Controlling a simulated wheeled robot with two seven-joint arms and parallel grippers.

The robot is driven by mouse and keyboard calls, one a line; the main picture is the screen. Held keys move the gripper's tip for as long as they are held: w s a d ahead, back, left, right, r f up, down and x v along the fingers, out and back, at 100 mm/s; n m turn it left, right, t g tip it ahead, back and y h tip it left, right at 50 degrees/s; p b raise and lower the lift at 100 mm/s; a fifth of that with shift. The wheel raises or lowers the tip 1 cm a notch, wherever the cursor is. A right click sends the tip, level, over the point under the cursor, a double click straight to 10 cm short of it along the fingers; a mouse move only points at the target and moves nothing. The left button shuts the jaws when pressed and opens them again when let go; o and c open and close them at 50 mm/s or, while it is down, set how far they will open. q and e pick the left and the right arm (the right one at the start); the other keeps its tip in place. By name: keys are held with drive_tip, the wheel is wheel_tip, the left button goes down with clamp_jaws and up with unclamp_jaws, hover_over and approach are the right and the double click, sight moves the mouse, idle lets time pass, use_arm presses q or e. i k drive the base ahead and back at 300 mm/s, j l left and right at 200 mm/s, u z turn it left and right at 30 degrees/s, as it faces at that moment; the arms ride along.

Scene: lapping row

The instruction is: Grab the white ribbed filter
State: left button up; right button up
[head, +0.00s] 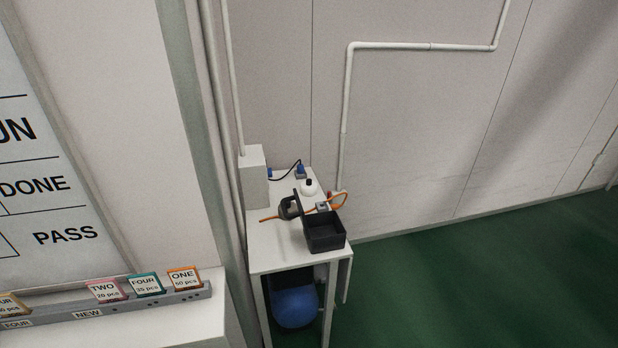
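I cannot make out a white ribbed filter for sure in the head view. A small white rounded object (309,189) with a dark top stands toward the back of the narrow white table (262,256); it is too small to tell whether it has ribs. Neither of my grippers is in view.
A black open bin (325,232) stands at the table's front right, beside a dark tool (290,207) and an orange hose (338,200). A blue rounded tank (295,307) is underneath. A rack of labelled cards (145,286) is at lower left. Green floor (480,270) at right is clear.

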sight(308, 188)
drive_tip(key=i+l+u, duration=0.1)
drive_tip(key=i+l, duration=0.2)
drive_tip(key=i+l+u, duration=0.1)
drive_tip(key=i+l, duration=0.15)
drive_tip(key=l, duration=0.3)
drive_tip(key=i+l+u, duration=0.15)
drive_tip(key=l, duration=0.3)
drive_tip(key=i+l+u, duration=0.1)
drive_tip(key=i+l, duration=0.2)
drive_tip(key=l, duration=0.15)
drive_tip(key=i+l+u, duration=0.1)
drive_tip(key=l, duration=0.4)
drive_tip(key=i+l+u, duration=0.1)
drive_tip(key=i+l, duration=0.2)
drive_tip(key=l, duration=0.25)
drive_tip(key=i+l+u, duration=0.15)
drive_tip(key=l, duration=0.35)
drive_tip(key=i+l+u, duration=0.1)
drive_tip(key=l, duration=0.45)
drive_tip(key=i, duration=0.05)
